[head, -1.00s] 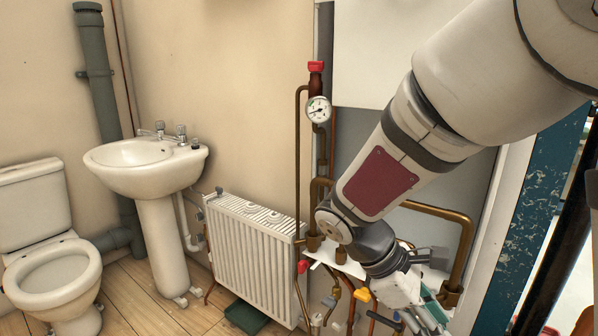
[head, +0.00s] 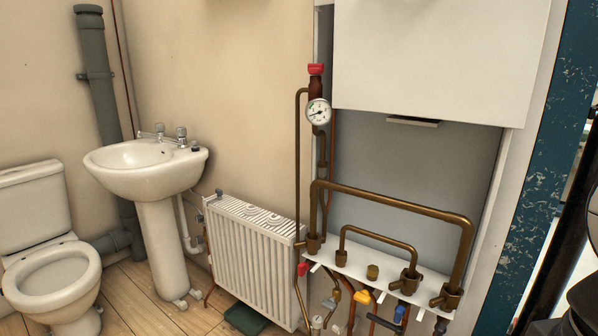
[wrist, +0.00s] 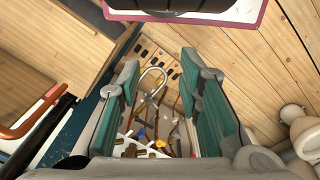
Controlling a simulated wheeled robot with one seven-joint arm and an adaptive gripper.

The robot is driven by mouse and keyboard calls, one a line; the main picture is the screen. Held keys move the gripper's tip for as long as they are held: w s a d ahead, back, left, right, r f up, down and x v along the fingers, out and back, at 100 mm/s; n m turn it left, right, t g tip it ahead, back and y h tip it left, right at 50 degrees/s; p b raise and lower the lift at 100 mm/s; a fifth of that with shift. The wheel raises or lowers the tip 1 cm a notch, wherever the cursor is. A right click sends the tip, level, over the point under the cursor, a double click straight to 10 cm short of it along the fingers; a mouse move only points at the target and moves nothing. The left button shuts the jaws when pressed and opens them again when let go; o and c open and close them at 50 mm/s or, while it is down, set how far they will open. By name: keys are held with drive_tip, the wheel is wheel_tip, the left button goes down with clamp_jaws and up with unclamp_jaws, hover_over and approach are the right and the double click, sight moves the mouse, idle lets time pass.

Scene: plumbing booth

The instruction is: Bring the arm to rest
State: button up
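My gripper (wrist: 160,85) shows in the wrist view with its two teal fingers spread wide apart. It is open and nothing is between the fingers. Past them, well beyond the fingertips, the pipework with coloured valve handles (wrist: 140,132) is visible. The fingers touch nothing that I can see. In the head view the gripper and the forearm are out of the picture, so the pipe board is uncovered there.
The head view shows the copper pipes (head: 398,201) on a white shelf (head: 340,264), a pressure gauge (head: 318,112), a white radiator (head: 250,262), a basin (head: 146,167) and a toilet (head: 50,275). A white cabinet (head: 430,55) hangs above. A blue post (head: 540,170) stands at right.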

wheel_tip(320, 180, up, 28)
drive_tip(key=t+p, duration=0.4)
drive_tip(key=p, duration=2.2)
drive_tip(key=shift+s+p, duration=0.3)
drive_tip(key=shift+s, duration=0.05)
drive_tip(key=shift+r, duration=0.1)
